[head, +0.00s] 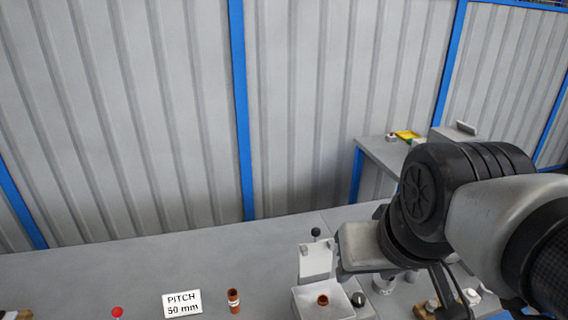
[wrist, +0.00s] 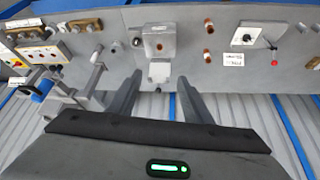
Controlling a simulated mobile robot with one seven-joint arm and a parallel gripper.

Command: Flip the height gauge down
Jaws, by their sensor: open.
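What looks like the height gauge is a pale upright plate (head: 316,262) with a black ball knob (head: 315,232) above it. It stands behind a pale block (head: 312,303) that holds a copper-coloured ring (head: 322,300). In the wrist view the plate (wrist: 159,72) shows beyond my gripper (wrist: 158,80), between the two finger tips in the picture. The fingers are wide apart with nothing held. I cannot tell how far they are from the plate. In the head view my wrist is just right of the plate and the fingertips are not clear.
A second black knob (head: 358,298) is at the block's right. A "PITCH 50 mm" card (head: 182,303), a copper tube (head: 234,300) and a red knob (head: 117,312) are to the left. Fixtures with a blue handle (wrist: 40,90) are left in the wrist view. A corrugated wall (head: 150,110) stands behind.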

